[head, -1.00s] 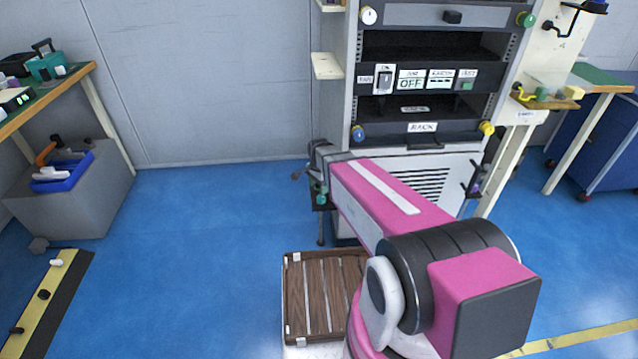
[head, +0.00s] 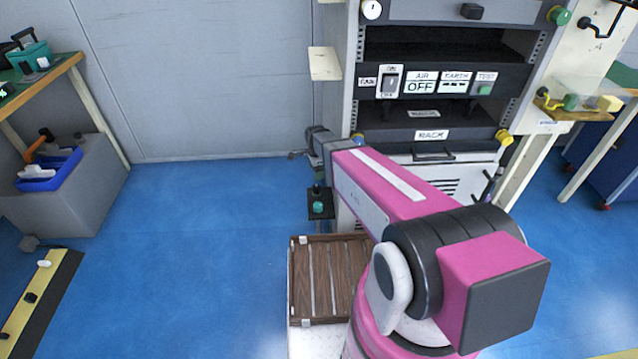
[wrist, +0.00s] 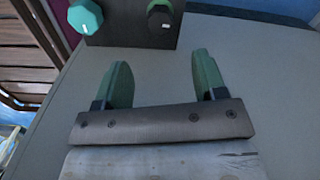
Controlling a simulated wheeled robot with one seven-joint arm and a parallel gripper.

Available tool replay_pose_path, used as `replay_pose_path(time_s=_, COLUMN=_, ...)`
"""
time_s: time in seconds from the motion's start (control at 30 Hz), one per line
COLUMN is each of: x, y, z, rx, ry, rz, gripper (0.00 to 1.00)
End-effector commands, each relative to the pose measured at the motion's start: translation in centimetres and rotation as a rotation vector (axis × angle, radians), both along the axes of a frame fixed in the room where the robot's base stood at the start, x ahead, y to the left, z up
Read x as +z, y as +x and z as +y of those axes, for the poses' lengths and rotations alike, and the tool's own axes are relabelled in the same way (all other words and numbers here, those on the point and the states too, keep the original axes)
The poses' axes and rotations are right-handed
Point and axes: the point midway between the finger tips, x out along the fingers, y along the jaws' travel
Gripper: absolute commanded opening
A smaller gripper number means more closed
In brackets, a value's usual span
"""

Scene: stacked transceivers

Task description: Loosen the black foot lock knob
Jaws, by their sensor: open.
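A black knob (wrist: 160,20) with a small white label stands on a dark plate (wrist: 120,32) at the top of the wrist view, beside a teal knob (wrist: 85,16). In the head view the plate with the black knob (head: 316,189) and teal knob (head: 318,206) sits low at the rack's left front, just below my arm's end. My gripper (wrist: 160,72) has two green fingers, spread apart and empty. They point toward the plate, with the black knob beyond the gap between them and not touched. The fingers are hard to make out in the head view.
The grey rack (head: 440,108) with switches and labels stands straight ahead. A wooden slatted tray (head: 328,278) lies below the arm. A bench (head: 40,85) and a grey box with a blue tray (head: 50,172) are at left. Blue floor (head: 210,225) is open there.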

Motion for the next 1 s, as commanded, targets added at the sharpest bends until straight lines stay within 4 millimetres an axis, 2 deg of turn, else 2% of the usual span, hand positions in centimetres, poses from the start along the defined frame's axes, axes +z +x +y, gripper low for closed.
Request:
replay_pose_path(time_s=0.17, x=-1.9, y=0.1, z=0.0, rx=0.0, ry=0.0, rz=0.001, gripper=0.65)
replay_pose_path(time_s=0.4, x=-6.2, y=0.1, z=0.0, rx=0.001, ry=-0.001, rz=0.002, gripper=0.65)
replay_pose_path(time_s=0.6, x=-9.1, y=0.1, z=0.0, rx=0.001, ry=-0.001, rz=0.002, gripper=0.65)
replay_pose_path(time_s=0.8, x=-10.4, y=0.0, z=0.0, rx=0.001, ry=0.0, rz=0.0, gripper=0.65)
replay_pose_path(time_s=1.0, x=-10.6, y=0.0, z=0.0, rx=0.001, ry=0.0, rz=0.0, gripper=0.65)
